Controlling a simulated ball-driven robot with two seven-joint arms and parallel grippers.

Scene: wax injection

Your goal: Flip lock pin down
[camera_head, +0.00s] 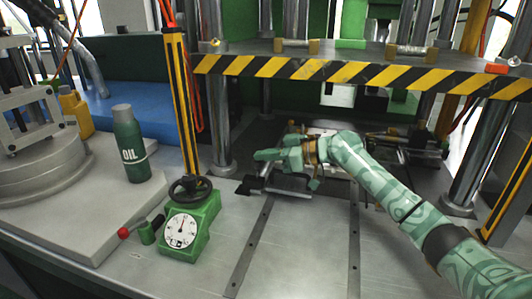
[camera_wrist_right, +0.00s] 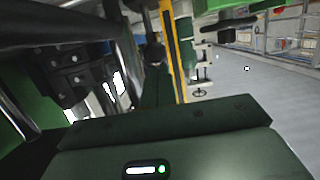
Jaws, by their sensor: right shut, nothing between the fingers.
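My right arm reaches in from the right in the head view, under the striped press beam. My right gripper (camera_head: 263,168) is shut and empty, pointing left just above a flat metal plate (camera_head: 292,187) on the press bed. I cannot make out the lock pin for certain; the hand covers much of that spot. A small dark part (camera_head: 246,187) lies at the plate's left end, close to the fingertips; I cannot tell whether they touch. In the right wrist view, the dark green gripper body (camera_wrist_right: 190,150) fills the bottom and the fingertips are not clear. My left gripper is out of view.
The black-and-yellow beam (camera_head: 345,72) spans above the arm, with steel columns (camera_head: 215,130) on both sides. A green dial gauge (camera_head: 185,228), a red-knobbed lever (camera_head: 124,232) and an oil bottle (camera_head: 130,145) stand left. The bed in front, between two dark rails (camera_head: 246,250), is clear.

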